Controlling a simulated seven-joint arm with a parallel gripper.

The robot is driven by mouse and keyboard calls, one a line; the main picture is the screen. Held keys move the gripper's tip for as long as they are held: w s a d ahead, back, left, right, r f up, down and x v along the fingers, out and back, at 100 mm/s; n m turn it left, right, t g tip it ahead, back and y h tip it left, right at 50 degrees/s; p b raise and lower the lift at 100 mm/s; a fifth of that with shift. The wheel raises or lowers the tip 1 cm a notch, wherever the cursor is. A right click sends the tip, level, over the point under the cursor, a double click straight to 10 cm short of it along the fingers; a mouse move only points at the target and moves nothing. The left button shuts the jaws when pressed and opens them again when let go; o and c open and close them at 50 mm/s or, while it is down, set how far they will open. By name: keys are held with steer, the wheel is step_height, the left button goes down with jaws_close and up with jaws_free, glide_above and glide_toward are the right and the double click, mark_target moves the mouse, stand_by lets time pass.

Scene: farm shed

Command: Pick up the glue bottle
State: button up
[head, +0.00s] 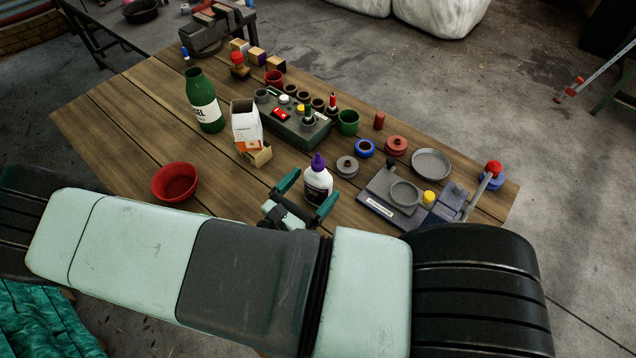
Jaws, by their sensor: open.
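The glue bottle (317,184) is white with a purple cap and a dark label. It stands upright on the wooden table near the front edge. My gripper (309,189) is open, with one green finger to the left of the bottle and the other to its right. The bottle appears to be between or just beyond the fingertips; I cannot tell whether either finger touches it. My arm hides the table just in front of the gripper.
A white and orange carton (246,126) and a green bottle (203,101) stand to the left. A red bowl (175,182) sits at the front left. A grey round piece (347,166) and a press-like device (402,198) are close on the right.

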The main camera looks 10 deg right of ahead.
steer(key=shift+x, duration=1.4)
steer(key=c, duration=1.2)
steer(key=shift+c, duration=0.2)
steer(key=shift+r, duration=0.15)
